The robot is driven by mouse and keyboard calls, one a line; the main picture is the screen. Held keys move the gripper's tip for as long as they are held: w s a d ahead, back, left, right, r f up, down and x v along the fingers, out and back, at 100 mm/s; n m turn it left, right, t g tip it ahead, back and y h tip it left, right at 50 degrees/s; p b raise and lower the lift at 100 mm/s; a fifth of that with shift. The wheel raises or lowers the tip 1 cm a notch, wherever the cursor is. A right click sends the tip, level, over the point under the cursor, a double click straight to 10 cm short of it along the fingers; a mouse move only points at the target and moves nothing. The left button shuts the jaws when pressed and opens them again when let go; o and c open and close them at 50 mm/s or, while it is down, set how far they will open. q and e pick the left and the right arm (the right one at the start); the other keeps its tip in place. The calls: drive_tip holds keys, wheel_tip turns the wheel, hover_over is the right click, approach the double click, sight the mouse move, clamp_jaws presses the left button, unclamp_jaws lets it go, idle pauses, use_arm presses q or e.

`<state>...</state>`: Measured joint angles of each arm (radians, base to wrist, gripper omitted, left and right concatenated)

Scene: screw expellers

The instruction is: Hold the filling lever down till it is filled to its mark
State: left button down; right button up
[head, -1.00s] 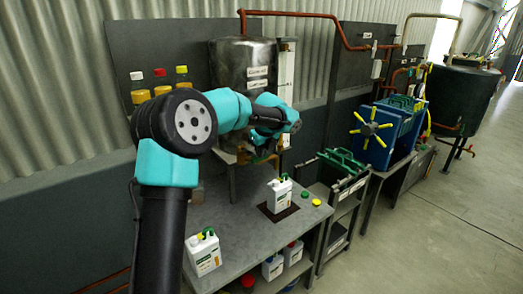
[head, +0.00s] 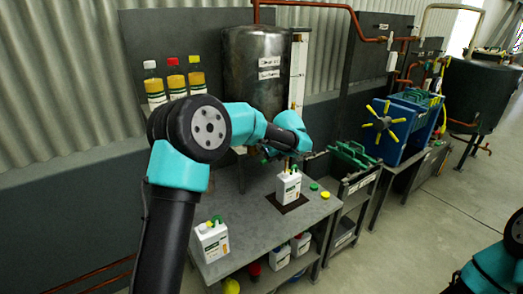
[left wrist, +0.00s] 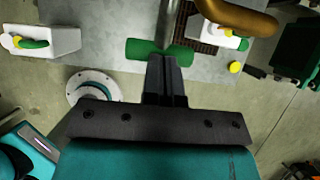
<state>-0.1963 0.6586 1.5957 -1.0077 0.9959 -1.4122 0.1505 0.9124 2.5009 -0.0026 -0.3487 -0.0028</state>
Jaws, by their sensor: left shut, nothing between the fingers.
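A green filling lever (left wrist: 160,52) shows in the left wrist view below the steel tank (head: 258,75). My left gripper (left wrist: 165,60) is shut and empty, its fingertips at the lever's middle; I cannot tell whether they touch it. In the head view my left wrist hides most of the gripper and lever. A white jug (head: 289,187) with a green label stands upright on a dark grate, under the brass spout (left wrist: 238,18). Its fill level and mark cannot be made out. My right gripper is out of view; only part of that arm shows at lower right.
A second white jug (head: 212,241) stands at the table's front left. A green cap (head: 314,186) and a yellow cap (head: 325,195) lie right of the grate. Several bottles stand on a wall shelf. A cart (head: 352,190) stands close to the table's right side.

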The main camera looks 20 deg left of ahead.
use_arm(q)
drive_tip(key=shift+d+f, duration=0.1)
drive_tip(key=shift+f, duration=0.55)
drive_tip(key=shift+s, duration=0.1)
idle(3.6)
idle(2.7)
drive_tip(key=d+f+v, duration=0.1)
drive_tip(key=v, duration=1.3)
drive_tip(key=shift+s+d+r, duration=0.25)
drive_tip(key=shift+s+d, duration=0.15)
drive_tip(key=shift+s, duration=0.05)
